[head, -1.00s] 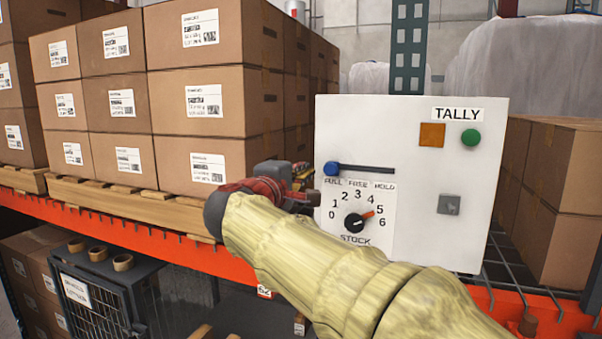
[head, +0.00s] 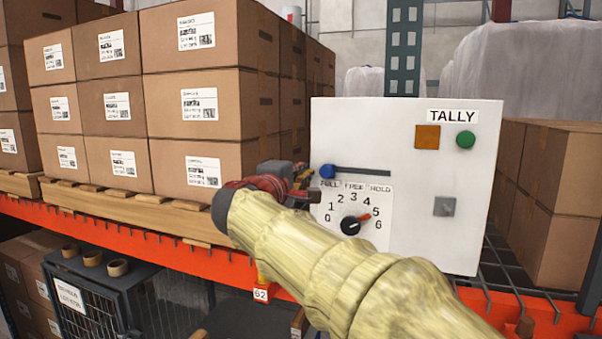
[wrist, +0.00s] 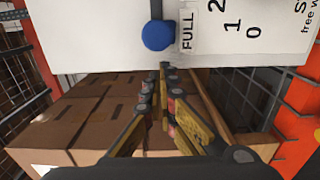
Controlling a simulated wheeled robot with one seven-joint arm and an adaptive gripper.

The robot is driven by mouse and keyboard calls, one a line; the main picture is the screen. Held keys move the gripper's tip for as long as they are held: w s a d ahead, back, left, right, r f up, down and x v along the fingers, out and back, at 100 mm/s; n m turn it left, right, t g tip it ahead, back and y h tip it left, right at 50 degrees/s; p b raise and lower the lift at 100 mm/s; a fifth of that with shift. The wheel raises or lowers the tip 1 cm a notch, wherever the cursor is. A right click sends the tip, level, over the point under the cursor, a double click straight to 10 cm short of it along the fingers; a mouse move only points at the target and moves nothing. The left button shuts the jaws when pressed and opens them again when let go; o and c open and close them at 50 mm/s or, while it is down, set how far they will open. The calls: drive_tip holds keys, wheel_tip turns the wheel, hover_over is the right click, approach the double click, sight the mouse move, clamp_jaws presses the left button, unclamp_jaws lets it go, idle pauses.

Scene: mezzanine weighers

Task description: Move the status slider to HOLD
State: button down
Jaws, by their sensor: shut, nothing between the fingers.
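The status slider is a blue round knob (head: 327,171) at the left end of a dark horizontal slot (head: 362,173) on the white TALLY panel (head: 410,200). The knob stands above the word FULL; FREE is at the middle and HOLD (head: 381,189) at the right end. In the wrist view the knob (wrist: 158,35) is at top centre beside the FULL label (wrist: 187,31). My gripper (wrist: 164,68) is shut and empty, its tips just short of the knob in that view. In the head view my gripper (head: 305,185) is at the panel's left edge; contact cannot be told.
The panel also carries a STOCK dial (head: 351,225), an orange square (head: 427,137), a green button (head: 466,140) and a grey switch (head: 444,207). Stacked cartons (head: 190,110) stand left of the panel, more cartons (head: 550,190) right. An orange rack beam (head: 150,252) runs below.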

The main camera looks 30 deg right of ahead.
drive_tip(key=shift+w+d, duration=0.25)
drive_tip(key=shift+d, duration=0.1)
drive_tip(key=shift+s+d, duration=0.15)
idle(0.4)
drive_tip(key=shift+s+d+b, duration=0.25)
drive_tip(key=shift+s+b, duration=0.05)
drive_tip(key=shift+b, duration=0.1)
